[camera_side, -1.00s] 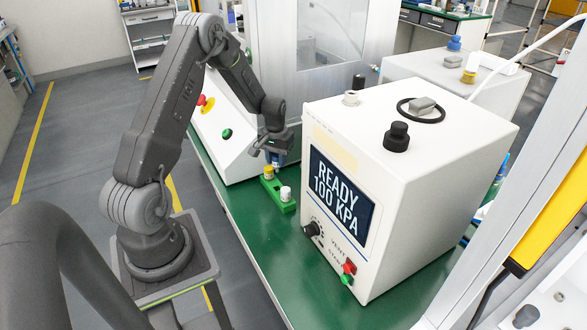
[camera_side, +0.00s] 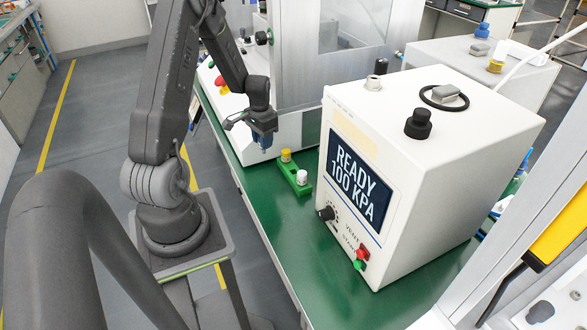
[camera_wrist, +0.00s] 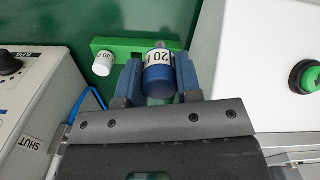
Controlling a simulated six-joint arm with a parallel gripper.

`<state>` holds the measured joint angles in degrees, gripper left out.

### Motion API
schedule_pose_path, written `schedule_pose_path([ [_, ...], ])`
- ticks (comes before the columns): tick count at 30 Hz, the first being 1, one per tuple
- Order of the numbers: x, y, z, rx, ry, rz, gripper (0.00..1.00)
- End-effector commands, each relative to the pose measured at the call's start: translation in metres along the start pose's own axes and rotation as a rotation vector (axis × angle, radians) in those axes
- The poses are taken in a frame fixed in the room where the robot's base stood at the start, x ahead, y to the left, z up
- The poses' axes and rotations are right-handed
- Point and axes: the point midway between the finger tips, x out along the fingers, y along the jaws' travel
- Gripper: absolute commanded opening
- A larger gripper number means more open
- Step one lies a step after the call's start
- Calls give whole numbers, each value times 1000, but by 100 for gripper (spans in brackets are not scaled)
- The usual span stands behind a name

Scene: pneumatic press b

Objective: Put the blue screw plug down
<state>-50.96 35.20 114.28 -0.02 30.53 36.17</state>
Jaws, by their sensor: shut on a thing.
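The blue screw plug (camera_side: 264,144) is between the fingers of my gripper (camera_side: 263,136), which is shut on it. The plug hangs upright, left of the small green rack (camera_side: 294,181) and apart from it in the side view. A yellow plug (camera_side: 286,156) and a white plug (camera_side: 302,176) stand in the rack. In the wrist view the blue plug (camera_wrist: 158,76) shows a "20" label between the fingers. It covers part of the green rack (camera_wrist: 128,44) there. The white plug (camera_wrist: 102,64) shows to the left; the yellow plug is not visible there.
A white press box (camera_side: 404,185) with a "READY 100 KPA" screen stands right of the rack. A white sloped panel (camera_side: 222,110) with red and green buttons is behind my gripper. The green bench top (camera_side: 292,238) is clear in front of the rack.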

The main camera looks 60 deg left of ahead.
Motion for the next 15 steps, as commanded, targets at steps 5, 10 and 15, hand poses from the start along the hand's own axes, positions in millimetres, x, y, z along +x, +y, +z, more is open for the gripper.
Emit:
schedule_pose_path([
  [5,26,28,-31,6,-3,2,5],
  [10,45,50,-56,2,0,0,5],
  [15,54,60,-68,-1,0,0,5],
])
